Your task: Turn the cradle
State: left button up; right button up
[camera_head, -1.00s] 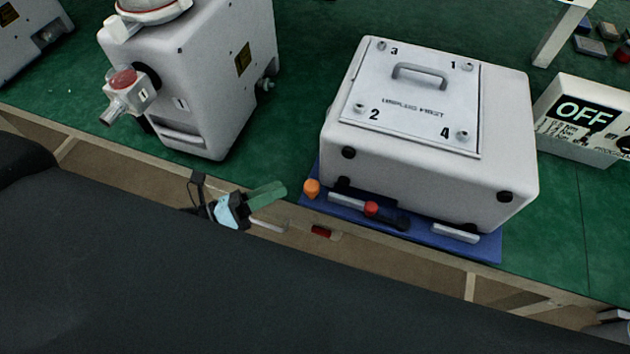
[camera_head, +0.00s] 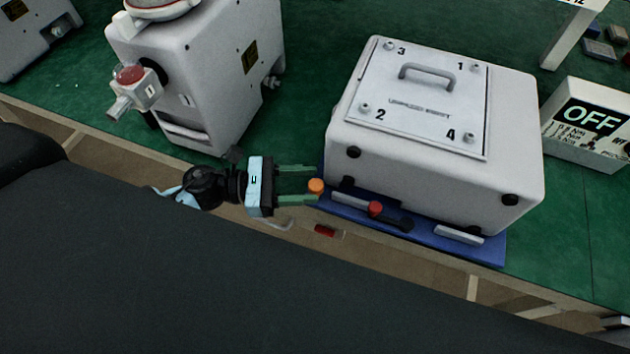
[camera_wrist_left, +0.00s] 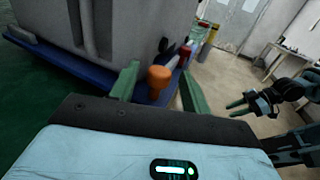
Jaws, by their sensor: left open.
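The cradle is a blue base plate (camera_head: 462,248) under a white box-shaped unit (camera_head: 435,175) with a numbered lid and a handle. An orange knob (camera_head: 316,186) stands at its near left corner. My left gripper (camera_head: 308,184) is open, with its green fingertips level with the orange knob. In the left wrist view the orange knob (camera_wrist_left: 159,78) shows between the two fingers, with a gap on each side. My right gripper (camera_wrist_left: 240,107) shows small at the right of the left wrist view, away from the cradle; its opening is unclear.
A red-topped lever (camera_head: 376,209) lies along the cradle's front. A white pump (camera_head: 215,85) with a red knob stands to the left. A box reading OFF (camera_head: 585,120) stands to the right. The green bench is clear between pump and cradle.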

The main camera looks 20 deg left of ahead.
pick_arm(q)
jog(key=shift+x, duration=1.35)
jog(key=shift+c, duration=0.4)
grip_shut()
